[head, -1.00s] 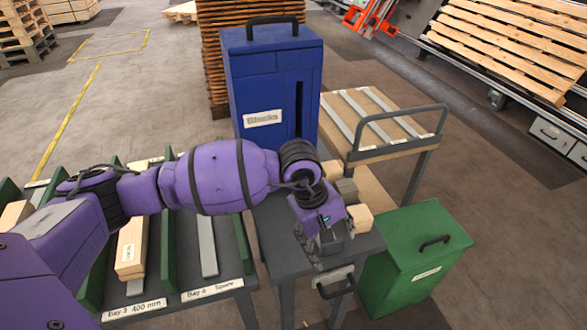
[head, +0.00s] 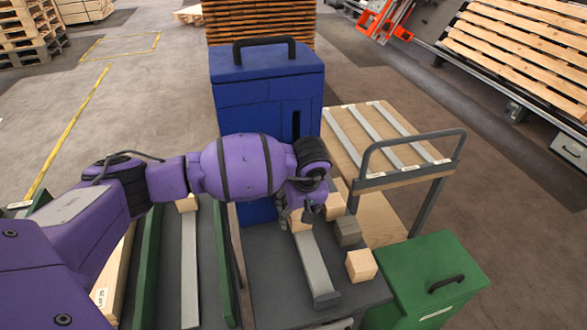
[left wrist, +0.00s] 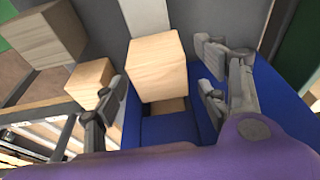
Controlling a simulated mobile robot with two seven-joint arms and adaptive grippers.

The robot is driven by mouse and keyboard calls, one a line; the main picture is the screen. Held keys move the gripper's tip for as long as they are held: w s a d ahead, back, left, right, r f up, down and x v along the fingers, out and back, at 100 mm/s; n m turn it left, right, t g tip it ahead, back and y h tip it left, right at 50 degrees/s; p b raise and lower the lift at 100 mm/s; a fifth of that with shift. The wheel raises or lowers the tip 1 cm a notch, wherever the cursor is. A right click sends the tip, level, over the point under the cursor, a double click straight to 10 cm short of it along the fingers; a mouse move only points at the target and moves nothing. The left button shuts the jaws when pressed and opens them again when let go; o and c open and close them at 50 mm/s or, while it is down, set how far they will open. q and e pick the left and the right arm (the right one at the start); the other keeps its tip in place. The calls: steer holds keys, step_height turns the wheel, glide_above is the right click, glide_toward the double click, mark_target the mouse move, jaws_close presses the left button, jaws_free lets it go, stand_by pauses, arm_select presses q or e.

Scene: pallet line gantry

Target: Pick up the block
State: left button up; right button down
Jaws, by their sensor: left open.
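A pale wooden block (left wrist: 157,68) lies between the fingers of my left gripper (left wrist: 163,84) in the left wrist view, with a gap visible on both sides. The gripper is open. In the head view the left gripper (head: 304,212) is at the far end of the dark table, in front of the blue cabinet. It partly hides the pale block (head: 299,224) at the end of a grey rail. Other blocks are a grey-brown one (head: 347,231), a pale one (head: 361,265) and a pale one behind (head: 335,205). My right gripper is not in view.
The blue cabinet (head: 267,95) stands close behind the gripper. A grey rail (head: 314,265) with a raised end lies on the dark table (head: 270,285). A green bin (head: 435,270) and a cart (head: 375,135) are to the right. Green-sided bays lie at left.

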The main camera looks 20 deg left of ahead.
arm_select(q)
steer(key=shift+w+a+f, duration=0.1)
steer(key=shift+f, duration=0.4)
steer(key=c, duration=1.3)
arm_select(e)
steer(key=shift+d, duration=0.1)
arm_select(q)
steer(key=shift+r, duration=0.15)
